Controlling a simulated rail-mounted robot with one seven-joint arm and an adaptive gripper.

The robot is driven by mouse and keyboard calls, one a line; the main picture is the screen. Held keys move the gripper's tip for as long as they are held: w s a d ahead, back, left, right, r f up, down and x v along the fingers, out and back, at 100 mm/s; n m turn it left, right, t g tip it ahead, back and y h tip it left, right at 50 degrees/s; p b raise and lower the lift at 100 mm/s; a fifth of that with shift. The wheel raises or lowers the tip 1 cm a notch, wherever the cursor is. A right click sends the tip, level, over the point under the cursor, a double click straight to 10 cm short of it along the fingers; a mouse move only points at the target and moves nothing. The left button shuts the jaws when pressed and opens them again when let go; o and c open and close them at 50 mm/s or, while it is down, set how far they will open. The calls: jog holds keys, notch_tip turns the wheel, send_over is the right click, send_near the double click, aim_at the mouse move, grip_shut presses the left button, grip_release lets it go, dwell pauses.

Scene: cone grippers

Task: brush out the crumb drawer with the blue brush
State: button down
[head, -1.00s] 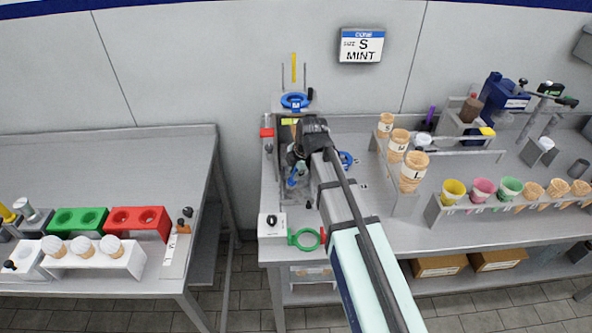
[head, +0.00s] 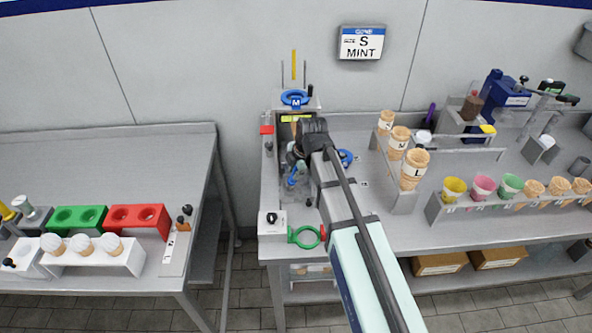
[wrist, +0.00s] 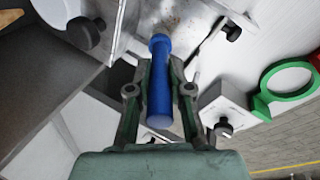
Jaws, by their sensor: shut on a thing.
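My gripper (wrist: 158,90) is shut on the blue brush (wrist: 160,85), its fingers on both sides of the round blue handle. In the head view, a bit of blue at my gripper (head: 293,178) shows low over the left end of the right-hand bench, partly hidden by my wrist. Beyond the handle in the wrist view lies a metal surface (wrist: 178,18) with brown specks, which looks like the crumb drawer. I cannot tell whether the brush touches it.
A white block with a black knob (head: 271,220) and a green ring (head: 306,237) stand at the bench's front left. Cones in a rack (head: 412,172) stand to the right. A gap separates the left bench (head: 90,170).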

jog(key=shift+f, duration=0.35)
jog(key=shift+d+r, duration=0.1)
jog(key=shift+d, duration=0.05)
jog(key=shift+d, duration=2.25)
jog(key=shift+s+a+b, duration=0.15)
jog(key=shift+s+a, duration=0.05)
jog(key=shift+a, duration=0.55)
jog(key=shift+s+a+b, duration=0.1)
jog(key=shift+s+a, duration=0.1)
jog(key=shift+a, duration=0.55)
jog(key=shift+s+a+b, duration=0.15)
jog(key=shift+s+a, duration=0.05)
jog(key=shift+a, duration=0.55)
dwell(3.4)
